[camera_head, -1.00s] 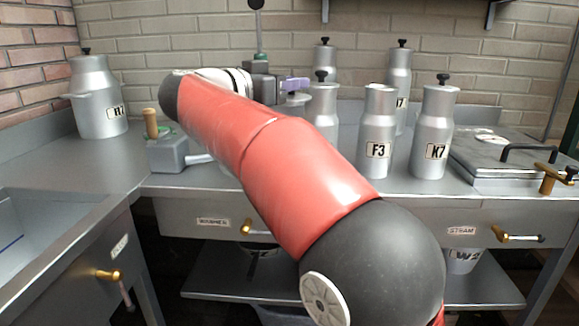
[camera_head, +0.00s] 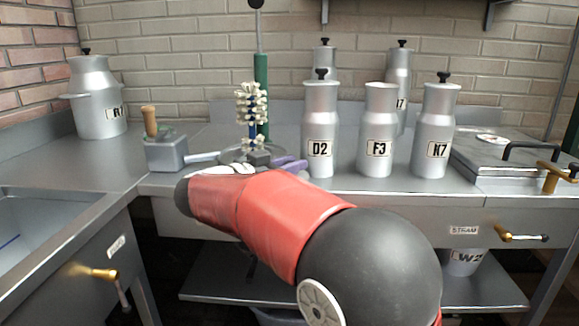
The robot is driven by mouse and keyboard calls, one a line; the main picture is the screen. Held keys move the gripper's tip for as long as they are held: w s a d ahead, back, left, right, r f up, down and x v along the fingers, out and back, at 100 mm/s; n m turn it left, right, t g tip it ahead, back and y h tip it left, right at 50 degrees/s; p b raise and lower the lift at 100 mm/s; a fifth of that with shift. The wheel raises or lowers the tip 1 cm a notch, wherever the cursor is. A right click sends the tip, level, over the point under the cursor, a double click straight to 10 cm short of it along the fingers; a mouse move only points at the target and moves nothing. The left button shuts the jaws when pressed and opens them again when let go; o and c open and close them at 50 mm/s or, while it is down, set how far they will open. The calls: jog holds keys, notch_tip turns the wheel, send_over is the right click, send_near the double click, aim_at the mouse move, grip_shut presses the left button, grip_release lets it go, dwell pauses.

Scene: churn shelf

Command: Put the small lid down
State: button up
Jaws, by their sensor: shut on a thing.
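My gripper (camera_head: 290,164) is low at the front part of the steel counter, left of the churn marked D2 (camera_head: 320,130). Its purple fingers show just above my red arm, which hides most of the hand. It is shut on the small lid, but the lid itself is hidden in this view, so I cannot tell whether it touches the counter. The churn marked F3 (camera_head: 377,130) has an open top with no lid on it.
A bottle-brush stand (camera_head: 251,105) with a green post rises behind my gripper. A grey box with a wooden handle (camera_head: 166,150) stands to the left. Several more churns stand behind and far left. A flat hatch with a black handle (camera_head: 520,152) fills the right end.

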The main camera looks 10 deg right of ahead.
jog(key=shift+f, duration=0.15)
jog(key=o, duration=1)
jog(key=v, duration=1.2)
